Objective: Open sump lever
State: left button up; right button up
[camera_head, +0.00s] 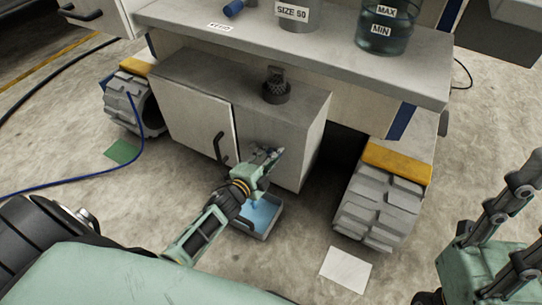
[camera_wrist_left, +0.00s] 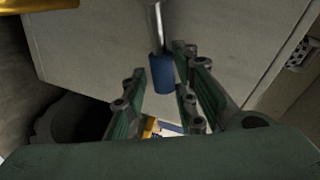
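The sump lever shows in the left wrist view as a metal stem with a blue grip (camera_wrist_left: 161,73), hanging in front of a pale cabinet face. My left gripper (camera_wrist_left: 161,68) is open, with its fingertips on either side of the blue grip and small gaps visible; contact cannot be seen. In the head view my left gripper (camera_head: 267,162) is at the front of the low cabinet (camera_head: 187,115), right of its door handle, and mostly hides the lever. My right gripper (camera_head: 503,237) is at the lower right, fingers apart, empty and away from the cabinet.
A tray (camera_head: 266,232) with blue liquid stands on the floor below my left gripper. A chunky wheel (camera_head: 375,203) stands to the right, another (camera_head: 133,102) to the left. A white sheet (camera_head: 345,269) and a blue hose (camera_head: 70,188) lie on the floor.

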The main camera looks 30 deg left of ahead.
pick_arm(q)
jog(key=shift+o, duration=1.3)
jog(key=v, duration=1.2)
jog(key=shift+r, duration=0.1)
